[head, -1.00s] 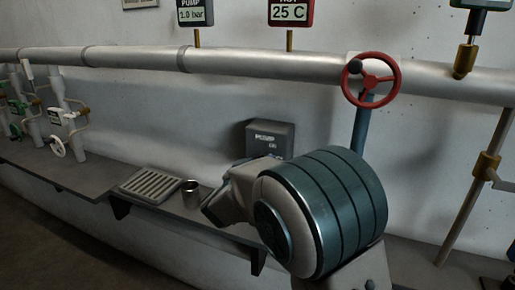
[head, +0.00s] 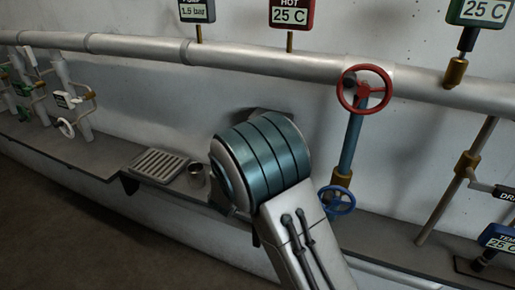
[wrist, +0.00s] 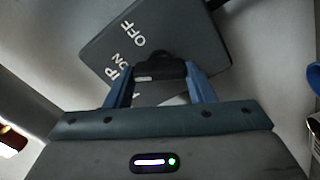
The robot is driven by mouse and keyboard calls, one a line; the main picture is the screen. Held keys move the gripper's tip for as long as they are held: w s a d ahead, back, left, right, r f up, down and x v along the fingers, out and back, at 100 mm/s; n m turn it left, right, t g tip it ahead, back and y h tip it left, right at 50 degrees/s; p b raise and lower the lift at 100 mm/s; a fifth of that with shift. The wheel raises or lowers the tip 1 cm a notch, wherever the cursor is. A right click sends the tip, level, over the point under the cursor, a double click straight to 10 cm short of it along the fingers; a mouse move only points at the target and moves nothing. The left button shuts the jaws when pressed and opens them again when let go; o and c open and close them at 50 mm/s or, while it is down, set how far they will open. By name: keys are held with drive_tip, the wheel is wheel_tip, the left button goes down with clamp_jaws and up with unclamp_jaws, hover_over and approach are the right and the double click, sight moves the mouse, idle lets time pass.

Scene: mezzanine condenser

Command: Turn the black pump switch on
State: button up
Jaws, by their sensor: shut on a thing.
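The dark grey pump switch box (wrist: 185,30) fills the top middle of the wrist view, with white OFF, ON and partly covered PUMP lettering. The black pump switch (wrist: 158,68) sits between the blue fingertips of my gripper (wrist: 160,75), which is shut on it. Which lettering the switch lines up with is hard to tell. In the head view my arm covers most of the box, and only a dark edge of it (head: 262,114) shows on the wall. My gripper and the switch are hidden there. The pump gauge (head: 196,11) appears to read 1.5 bar.
A red handwheel (head: 364,89) and a blue handwheel (head: 337,200) are right of my arm. A silver pipe (head: 250,61) runs above. A metal cup (head: 195,175) and a slatted grate (head: 158,164) stand on the ledge to the left.

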idle(0.4)
drive_tip(key=o, duration=1)
drive_tip(key=shift+s+a, duration=0.1)
drive_tip(key=b+v, duration=0.2)
drive_tip(key=v, duration=1.1)
drive_tip(key=shift+s, duration=0.3)
